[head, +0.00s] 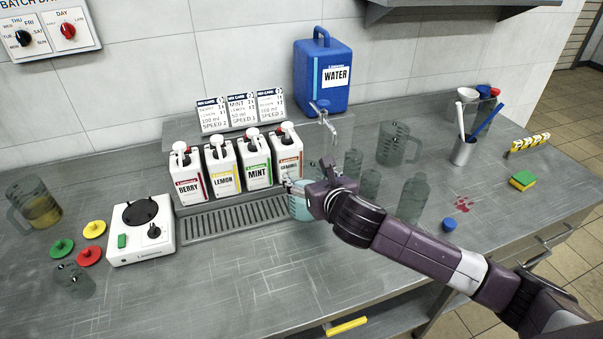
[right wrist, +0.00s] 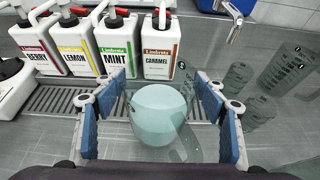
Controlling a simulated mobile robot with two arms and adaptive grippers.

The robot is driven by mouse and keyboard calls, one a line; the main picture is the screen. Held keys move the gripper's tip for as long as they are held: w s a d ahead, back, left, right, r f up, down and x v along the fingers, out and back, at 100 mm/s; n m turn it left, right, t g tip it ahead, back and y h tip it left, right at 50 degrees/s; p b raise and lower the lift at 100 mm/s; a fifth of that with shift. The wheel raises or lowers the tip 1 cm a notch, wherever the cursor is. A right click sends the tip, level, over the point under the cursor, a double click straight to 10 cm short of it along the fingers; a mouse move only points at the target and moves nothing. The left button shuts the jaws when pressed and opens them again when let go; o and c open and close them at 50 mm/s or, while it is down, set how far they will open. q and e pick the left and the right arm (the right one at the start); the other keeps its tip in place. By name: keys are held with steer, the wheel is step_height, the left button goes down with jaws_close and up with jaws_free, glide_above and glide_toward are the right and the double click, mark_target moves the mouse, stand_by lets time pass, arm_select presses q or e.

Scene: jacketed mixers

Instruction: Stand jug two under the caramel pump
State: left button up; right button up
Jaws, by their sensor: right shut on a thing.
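A clear jug with pale blue-green liquid (head: 299,209) is between the fingers of my right gripper (head: 312,198), which is shut on it. In the right wrist view the jug (right wrist: 158,115) appears upright between the blue finger pads (right wrist: 160,100). Its number cannot be read. The white caramel pump bottle (head: 287,150) stands at the right end of the bottle row; it also shows in the right wrist view (right wrist: 158,45). The jug is in front of this bottle, near the right end of the drip grate (head: 235,215). I cannot tell whether it touches the surface. My left gripper is out of view.
Berry (head: 187,172), lemon (head: 221,165) and mint (head: 254,158) bottles stand left of caramel. A mixer base (head: 140,235) and a jug with amber liquid (head: 40,210) are at left. Several clear vessels stand right of my gripper.

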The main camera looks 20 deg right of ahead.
mark_target(300, 174)
steer(key=w, duration=0.4)
steer(key=shift+w+a+r, duration=0.1)
steer(key=shift+w+r, duration=0.05)
steer(key=shift+w, duration=0.15)
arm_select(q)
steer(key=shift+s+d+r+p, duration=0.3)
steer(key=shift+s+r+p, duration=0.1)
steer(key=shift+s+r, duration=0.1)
arm_select(e)
steer(key=shift+f, duration=1.8)
steer(key=o, duration=1.6)
steer(key=shift+s+f, duration=0.1)
steer(key=shift+f, duration=0.05)
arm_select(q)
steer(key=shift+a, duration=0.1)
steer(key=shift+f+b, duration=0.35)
arm_select(e)
steer(key=v, duration=1.2)
